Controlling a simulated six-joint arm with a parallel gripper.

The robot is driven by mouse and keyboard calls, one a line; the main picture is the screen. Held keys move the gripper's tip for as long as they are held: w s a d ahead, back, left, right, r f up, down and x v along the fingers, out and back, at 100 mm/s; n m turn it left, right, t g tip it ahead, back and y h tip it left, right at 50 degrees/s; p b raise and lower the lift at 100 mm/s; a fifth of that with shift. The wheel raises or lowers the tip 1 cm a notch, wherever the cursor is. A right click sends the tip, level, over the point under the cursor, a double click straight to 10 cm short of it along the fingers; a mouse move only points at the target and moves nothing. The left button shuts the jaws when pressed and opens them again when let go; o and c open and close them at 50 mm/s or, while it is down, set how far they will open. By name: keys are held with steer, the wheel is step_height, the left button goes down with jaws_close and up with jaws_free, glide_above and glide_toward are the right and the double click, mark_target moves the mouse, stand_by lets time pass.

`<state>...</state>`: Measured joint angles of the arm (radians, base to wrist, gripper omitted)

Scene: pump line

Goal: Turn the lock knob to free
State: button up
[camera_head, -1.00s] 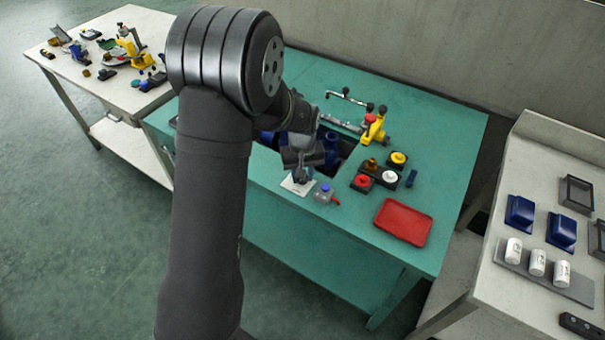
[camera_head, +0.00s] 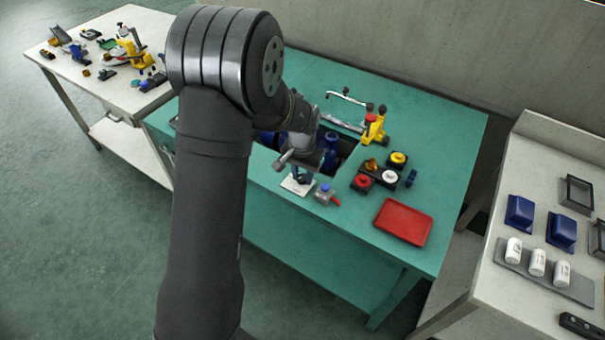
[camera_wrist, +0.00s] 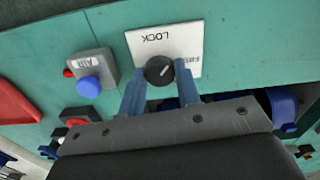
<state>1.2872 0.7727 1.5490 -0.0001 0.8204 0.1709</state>
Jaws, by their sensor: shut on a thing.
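The lock knob (camera_wrist: 158,70) is a round black knob with a pale pointer line, on a white plate (camera_wrist: 146,42). The plate reads LOCK, upside down in the wrist view, with a second label on its right. The pointer line slants toward the upper right, between the two labels. My gripper (camera_wrist: 159,78) is shut on the knob, with one blue-grey finger on each side. In the head view my gripper (camera_head: 301,176) stands over the plate (camera_head: 291,187) at the bench's front edge and hides most of the knob.
A grey box with a blue button (camera_head: 325,192) sits close right of the plate. A red tray (camera_head: 403,222) and red, white and yellow buttons lie farther right. Behind is an opening with blue pump parts (camera_head: 329,150) and a yellow fixture (camera_head: 375,126).

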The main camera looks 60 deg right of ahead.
mark_target(303, 177)
steer(key=m, duration=0.5)
steer(key=shift+m, duration=2.5)
steer(key=o, duration=1)
steer(key=shift+c, duration=0.2)
step_height(303, 177, up, 18)
steer(key=shift+f, duration=0.25)
step_height(303, 177, down, 18)
steer(key=shift+r, duration=0.2)
